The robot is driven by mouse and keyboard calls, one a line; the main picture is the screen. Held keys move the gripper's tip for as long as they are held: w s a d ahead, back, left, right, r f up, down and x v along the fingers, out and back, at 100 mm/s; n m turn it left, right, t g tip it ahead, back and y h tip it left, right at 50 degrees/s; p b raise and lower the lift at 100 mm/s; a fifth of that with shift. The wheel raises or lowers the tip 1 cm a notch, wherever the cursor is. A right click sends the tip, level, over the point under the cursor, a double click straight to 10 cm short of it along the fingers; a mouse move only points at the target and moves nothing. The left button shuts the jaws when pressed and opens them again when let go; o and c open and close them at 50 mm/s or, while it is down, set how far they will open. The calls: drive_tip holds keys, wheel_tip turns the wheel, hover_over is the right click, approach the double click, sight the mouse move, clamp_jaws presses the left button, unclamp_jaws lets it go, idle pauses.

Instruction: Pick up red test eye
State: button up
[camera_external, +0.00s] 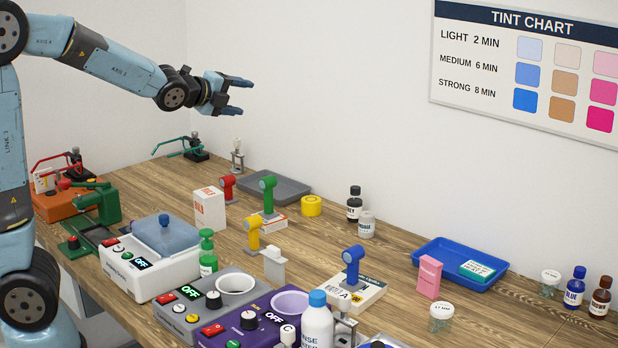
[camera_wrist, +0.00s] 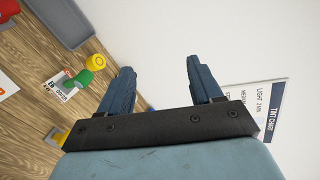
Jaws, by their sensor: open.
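The red test eye (camera_external: 227,187) stands upright on the wooden table at the far left, between a white box (camera_external: 208,210) and a grey tray (camera_external: 290,182). In the wrist view a red shape, likely the same eye (camera_wrist: 8,8), shows at the top left corner, cut by the edge. My gripper (camera_external: 240,97) is open and empty, high above the table, with its fingers pointing right toward the wall. The open fingers also show in the wrist view (camera_wrist: 160,70).
A green test eye (camera_external: 268,192), a yellow one (camera_external: 253,232) and a blue one (camera_external: 352,262) stand nearby. A yellow tape roll (camera_external: 311,206) lies beside the grey tray. Machines crowd the front left. A blue tray (camera_external: 432,270) lies at the right.

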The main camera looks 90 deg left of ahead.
drive_tip(key=s+a+f+m+t+y, duration=0.15)
drive_tip(key=s+a+m, duration=0.35)
drive_tip(key=a+m, duration=0.5)
drive_tip(key=m+t, duration=0.1)
drive_tip(key=m, duration=0.4)
hover_over(225, 187)
drive_tip(key=s+d, duration=0.2)
drive_tip(key=s, duration=0.2)
wheel_tip(225, 187, down, 23)
wheel_tip(225, 187, down, 7)
drive_tip(key=shift+f, duration=0.2)
drive_tip(key=shift+x, duration=2.5)
drive_tip(key=shift+r, duration=0.1)
drive_tip(key=c, duration=1.2)
